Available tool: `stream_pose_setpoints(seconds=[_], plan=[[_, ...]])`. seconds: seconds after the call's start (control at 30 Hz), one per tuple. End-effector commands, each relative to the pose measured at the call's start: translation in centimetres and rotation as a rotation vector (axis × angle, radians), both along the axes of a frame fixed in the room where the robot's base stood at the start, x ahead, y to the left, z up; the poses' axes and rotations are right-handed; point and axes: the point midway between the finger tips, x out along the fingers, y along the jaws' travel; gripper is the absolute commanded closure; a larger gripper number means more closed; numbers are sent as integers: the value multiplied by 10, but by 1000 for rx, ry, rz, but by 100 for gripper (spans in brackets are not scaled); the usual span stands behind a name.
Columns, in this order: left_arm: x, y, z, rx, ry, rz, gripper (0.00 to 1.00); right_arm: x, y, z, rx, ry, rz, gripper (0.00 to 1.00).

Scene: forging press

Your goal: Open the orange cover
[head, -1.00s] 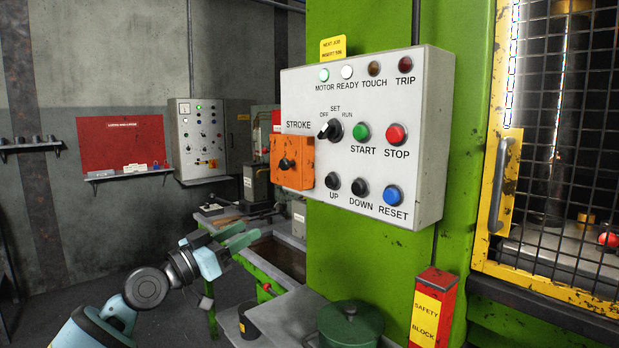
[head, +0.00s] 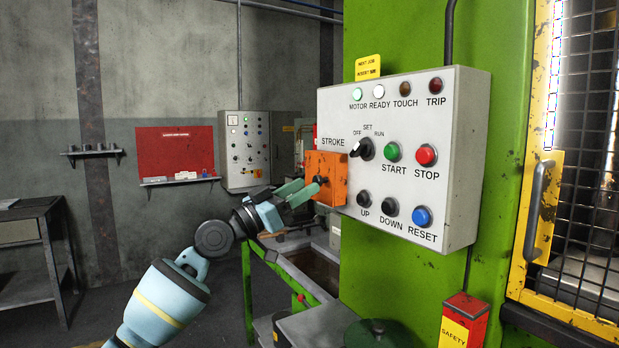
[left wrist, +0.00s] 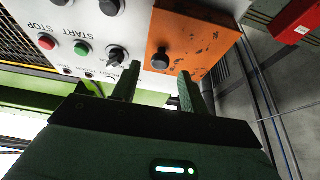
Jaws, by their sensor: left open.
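The orange cover (head: 328,172) is a scuffed box-like plate at the lower left of the white control panel (head: 460,110), under the word STROKE. It looks closed and has a dark round knob. My left gripper (head: 308,188) is at the cover's left front, fingers pointing at the knob. In the left wrist view, the cover (left wrist: 195,32) and its knob (left wrist: 160,58) lie ahead of the two spread green fingers (left wrist: 158,85). The knob is roughly between the fingertip lines. The gripper is open and empty; contact with the knob cannot be told. My right gripper is not in view.
Close to the cover are the selector switch (head: 362,149) and the green START button (head: 392,152). A green press column (head: 400,290) backs the panel. A bench (head: 290,270) stands below the gripper. The floor at left is open.

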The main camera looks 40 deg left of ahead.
Motion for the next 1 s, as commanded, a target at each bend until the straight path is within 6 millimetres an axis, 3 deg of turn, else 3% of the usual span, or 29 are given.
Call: stream_pose_setpoints(seconds=[0.03,0.23,0.6,0.93,1.0], plan=[[5,-3,9,-2,-7,-2,56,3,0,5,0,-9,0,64],[23,-10,12,-1,-2,0,56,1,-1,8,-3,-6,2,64],[28,-12,11,2,1,0,56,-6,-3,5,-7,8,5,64],[27,-12,11,2,1,0,100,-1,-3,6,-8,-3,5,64],[27,-12,12,1,1,0,100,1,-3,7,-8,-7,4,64]])
